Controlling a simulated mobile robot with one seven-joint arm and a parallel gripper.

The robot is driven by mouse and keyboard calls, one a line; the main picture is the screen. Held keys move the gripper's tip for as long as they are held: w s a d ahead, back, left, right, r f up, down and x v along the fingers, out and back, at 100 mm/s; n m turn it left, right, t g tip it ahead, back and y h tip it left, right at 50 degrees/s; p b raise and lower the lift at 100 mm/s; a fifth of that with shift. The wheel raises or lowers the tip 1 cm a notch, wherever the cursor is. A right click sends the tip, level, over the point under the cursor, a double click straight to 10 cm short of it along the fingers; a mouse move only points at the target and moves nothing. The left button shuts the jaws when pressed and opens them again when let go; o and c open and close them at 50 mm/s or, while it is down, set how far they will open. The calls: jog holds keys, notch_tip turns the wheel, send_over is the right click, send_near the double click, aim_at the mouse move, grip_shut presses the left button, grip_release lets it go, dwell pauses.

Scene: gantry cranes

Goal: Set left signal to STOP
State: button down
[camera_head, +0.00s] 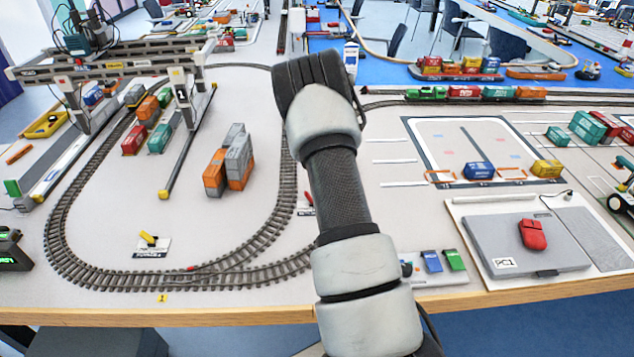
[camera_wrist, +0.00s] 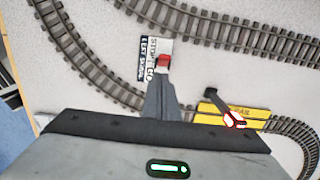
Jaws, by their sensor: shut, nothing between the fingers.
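In the head view my arm hides the gripper. A small red lever (camera_head: 308,198) on a labelled plate shows just left of my arm, its lettering too small to read.
In the wrist view, a yellow plate (camera_wrist: 236,111) with a dark lever and red-white end lies right of my gripper. Curved rail track (camera_wrist: 215,27) runs around. In the head view, a yellow lever (camera_head: 150,239) and stacked containers (camera_head: 238,157) stand left of my arm.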

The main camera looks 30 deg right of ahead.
notch_tip(320, 180, up, 12)
jog(key=p, duration=0.1)
jog(key=shift+s+d+f, duration=0.2)
jog(key=shift+d, duration=0.25)
dwell(0.4)
